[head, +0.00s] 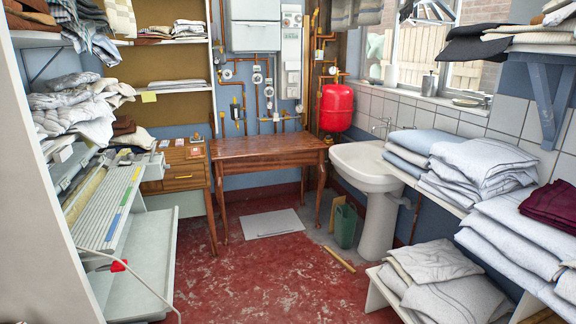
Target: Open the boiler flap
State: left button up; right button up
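The white boiler (253,12) hangs on the back wall at the top of the head view, its upper part cut off by the picture edge. A lower front panel (256,37), which looks like the flap, sits flush and appears closed. Copper pipes and gauges run beneath it. Neither of my grippers is in view.
A wooden table (268,148) stands below the boiler, with a flat white sheet (272,223) on the floor before it. The rotary ironer (105,205) is at left. A sink (372,165), green can (345,226) and folded laundry (485,160) line the right. The red floor (255,280) is mostly clear.

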aim_at(247, 36)
jog(key=i+l+u, duration=0.1)
jog(key=i+u, duration=0.15)
jog(key=i, duration=1.85)
jog(key=i+u, duration=0.15)
jog(key=i, duration=0.55)
jog(key=i+l+u, duration=0.1)
jog(key=i, duration=0.55)
jog(key=i+l+u, duration=0.15)
jog(key=i, duration=0.55)
